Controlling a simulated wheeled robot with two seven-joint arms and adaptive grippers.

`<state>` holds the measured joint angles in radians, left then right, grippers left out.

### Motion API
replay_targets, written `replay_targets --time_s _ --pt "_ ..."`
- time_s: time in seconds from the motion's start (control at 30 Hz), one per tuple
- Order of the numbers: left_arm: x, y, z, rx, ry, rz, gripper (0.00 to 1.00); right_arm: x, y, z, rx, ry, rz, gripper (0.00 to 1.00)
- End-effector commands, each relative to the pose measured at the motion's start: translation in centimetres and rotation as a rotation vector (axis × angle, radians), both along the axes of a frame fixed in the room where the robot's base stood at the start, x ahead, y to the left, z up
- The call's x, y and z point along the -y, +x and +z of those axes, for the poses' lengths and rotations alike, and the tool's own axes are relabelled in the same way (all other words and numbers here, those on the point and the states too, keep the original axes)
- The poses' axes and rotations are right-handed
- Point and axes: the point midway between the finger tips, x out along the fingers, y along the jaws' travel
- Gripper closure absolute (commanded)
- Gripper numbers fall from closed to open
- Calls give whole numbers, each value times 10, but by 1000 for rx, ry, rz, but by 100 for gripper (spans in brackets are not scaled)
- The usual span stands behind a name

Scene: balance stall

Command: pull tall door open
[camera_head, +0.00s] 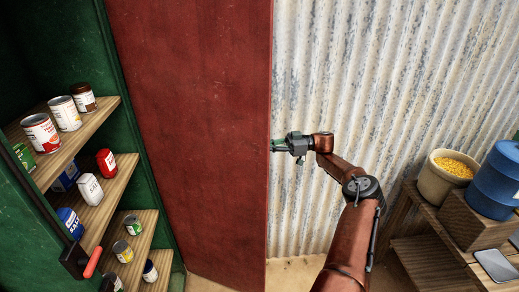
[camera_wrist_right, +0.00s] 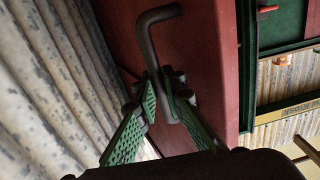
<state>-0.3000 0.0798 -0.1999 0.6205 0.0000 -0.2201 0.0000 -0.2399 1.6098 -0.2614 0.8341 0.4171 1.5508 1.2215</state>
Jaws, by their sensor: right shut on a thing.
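The tall door (camera_head: 200,120) is a dark red panel in the middle of the head view. It stands swung out from a green cabinet (camera_head: 165,215), whose shelves show on the left. My right gripper (camera_head: 276,145) is at the door's right edge in the head view. In the right wrist view its green fingers (camera_wrist_right: 168,88) are closed around a dark bent handle (camera_wrist_right: 149,42) on the red door (camera_wrist_right: 203,45). The handle is hidden in the head view. My left gripper is in neither view.
Cans and boxes stand on wooden shelves (camera_head: 118,168) at left. A black lever with a red grip (camera_head: 92,263) is at lower left. A corrugated wall (camera_head: 345,80) is behind my right arm. A wooden bench (camera_head: 428,262) holds a yellow-filled bucket (camera_head: 440,180) and blue drum (camera_head: 495,182).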

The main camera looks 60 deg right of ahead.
Motion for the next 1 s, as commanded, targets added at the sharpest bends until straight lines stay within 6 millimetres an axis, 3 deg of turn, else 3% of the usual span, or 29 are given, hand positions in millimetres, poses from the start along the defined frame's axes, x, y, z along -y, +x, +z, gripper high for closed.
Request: replay_targets --time_s 0.13,0.17,0.4,0.77,1.0 --pt "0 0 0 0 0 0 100 1 -1 -4 -8 1 -2 100" --pt "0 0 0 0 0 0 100 1 -1 -4 -8 1 -2 90" --pt "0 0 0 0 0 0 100 0 0 -2 -5 0 0 74" --pt "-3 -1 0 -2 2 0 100 3 -3 -1 -2 -1 -2 73" --pt "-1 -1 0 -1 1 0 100 24 -28 0 2 -1 -6 73"
